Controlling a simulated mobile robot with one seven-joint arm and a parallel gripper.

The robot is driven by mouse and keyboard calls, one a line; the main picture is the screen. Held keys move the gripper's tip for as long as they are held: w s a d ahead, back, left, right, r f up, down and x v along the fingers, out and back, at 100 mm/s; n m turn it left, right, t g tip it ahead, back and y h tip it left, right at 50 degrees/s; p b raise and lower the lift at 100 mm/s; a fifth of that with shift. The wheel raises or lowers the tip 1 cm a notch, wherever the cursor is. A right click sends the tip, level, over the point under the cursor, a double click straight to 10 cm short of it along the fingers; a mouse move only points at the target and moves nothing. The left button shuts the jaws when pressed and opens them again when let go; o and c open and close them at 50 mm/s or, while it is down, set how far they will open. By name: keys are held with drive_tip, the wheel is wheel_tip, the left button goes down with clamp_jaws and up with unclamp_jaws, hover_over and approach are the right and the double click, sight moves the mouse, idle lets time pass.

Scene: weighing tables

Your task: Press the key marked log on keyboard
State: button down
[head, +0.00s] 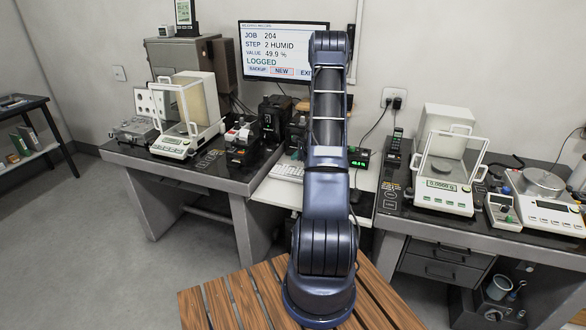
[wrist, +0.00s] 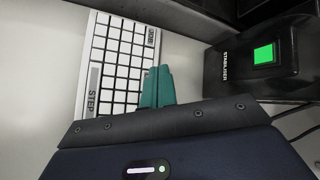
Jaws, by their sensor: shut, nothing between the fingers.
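The keyboard (wrist: 118,62) lies on the pale desk, with rows of small white keys. It also shows in the head view (head: 287,171), partly hidden by my arm. In the wrist view, a grey key at its upper right (wrist: 151,37) carries small sideways lettering that seems to read LOG. A long grey key marked STEP (wrist: 93,90) is at the left. My gripper (wrist: 161,72) has teal fingers that are shut and empty. They appear over the keyboard's right edge, below the lettered key; contact cannot be told.
The monitor (head: 283,51) reads JOB 204, STEP 2 HUMID, VALUE 49.9 %, LOGGED, with NEW outlined in red. A black stabilizer box (wrist: 248,62) with a green-lit square stands right of the keyboard. Balances (head: 186,115) (head: 449,172) stand on the side tables.

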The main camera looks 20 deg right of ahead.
drive_tip(key=shift+r, duration=1.35)
